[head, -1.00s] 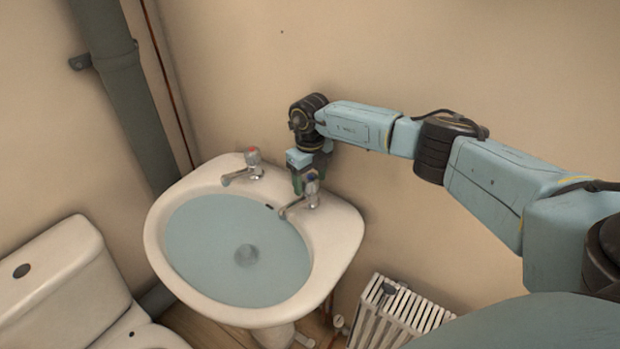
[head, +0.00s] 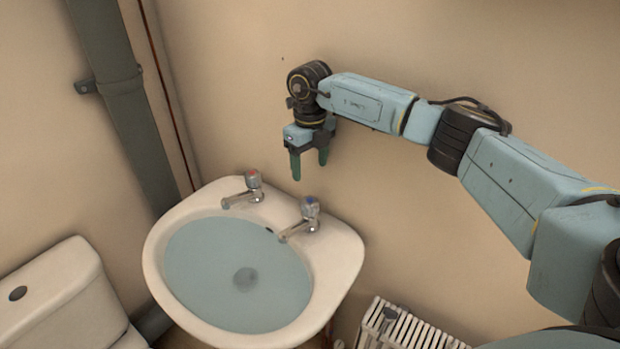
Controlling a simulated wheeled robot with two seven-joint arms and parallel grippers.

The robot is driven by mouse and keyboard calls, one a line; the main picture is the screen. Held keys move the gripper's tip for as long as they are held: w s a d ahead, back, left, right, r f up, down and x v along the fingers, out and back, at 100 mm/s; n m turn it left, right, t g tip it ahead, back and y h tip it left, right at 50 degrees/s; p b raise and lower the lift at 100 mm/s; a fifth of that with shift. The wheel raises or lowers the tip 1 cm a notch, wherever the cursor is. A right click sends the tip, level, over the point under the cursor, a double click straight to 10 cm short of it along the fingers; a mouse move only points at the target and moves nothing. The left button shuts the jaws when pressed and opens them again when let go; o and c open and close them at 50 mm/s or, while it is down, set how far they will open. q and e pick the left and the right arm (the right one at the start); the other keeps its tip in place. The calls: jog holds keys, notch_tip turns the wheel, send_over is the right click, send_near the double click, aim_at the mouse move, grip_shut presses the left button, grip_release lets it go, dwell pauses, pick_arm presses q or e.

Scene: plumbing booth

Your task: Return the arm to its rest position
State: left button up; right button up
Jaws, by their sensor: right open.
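My right arm reaches in from the right side of the head view. Its gripper (head: 309,168) points down with its two green fingertips apart and nothing between them. It hangs above the blue-marked tap (head: 308,214) at the right of the basin, clear of it. The red-marked tap (head: 250,189) stands to the left of it on the same rim. My left gripper is not in view.
A white washbasin (head: 346,255) holds bluish water. A toilet cistern (head: 52,290) is at the lower left, and a grey pipe (head: 120,90) runs down the wall. A white radiator (head: 415,333) is at the lower right. The wall above the arm is bare.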

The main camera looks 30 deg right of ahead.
jog(key=shift+r, duration=0.5)
